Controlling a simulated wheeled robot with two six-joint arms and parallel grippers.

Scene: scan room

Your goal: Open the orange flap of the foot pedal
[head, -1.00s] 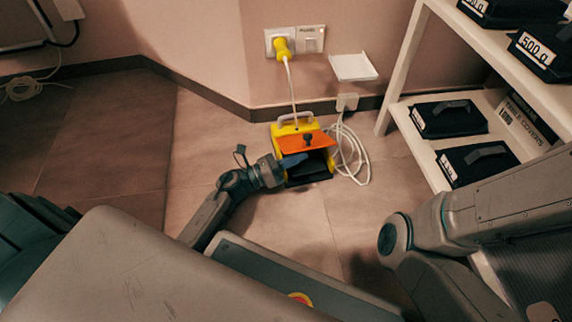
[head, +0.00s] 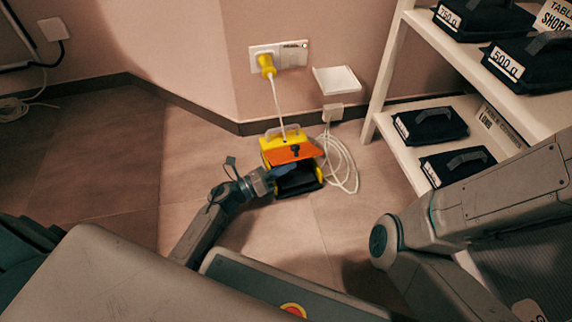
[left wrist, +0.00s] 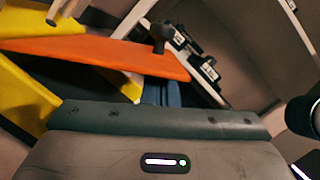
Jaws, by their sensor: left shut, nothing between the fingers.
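The foot pedal has a yellow body (head: 269,143) with a grey handle and stands on the floor by the wall. Its orange flap (head: 292,154) is raised, with a dark knob on it. The black inside (head: 299,181) shows below the flap. My left gripper (head: 284,173) is shut and empty, with its fingers under the flap's front edge at the pedal's left side. In the left wrist view the orange flap (left wrist: 100,53) lies across and above the blue-grey fingers (left wrist: 160,93). Whether they touch it I cannot tell. My right gripper is out of view.
A yellow plug (head: 266,65) sits in the wall socket, its white cord running down to the pedal. A coiled white cable (head: 342,165) lies right of it. A white shelf (head: 382,85) with black labelled bags stands at right. Floor left of the pedal is clear.

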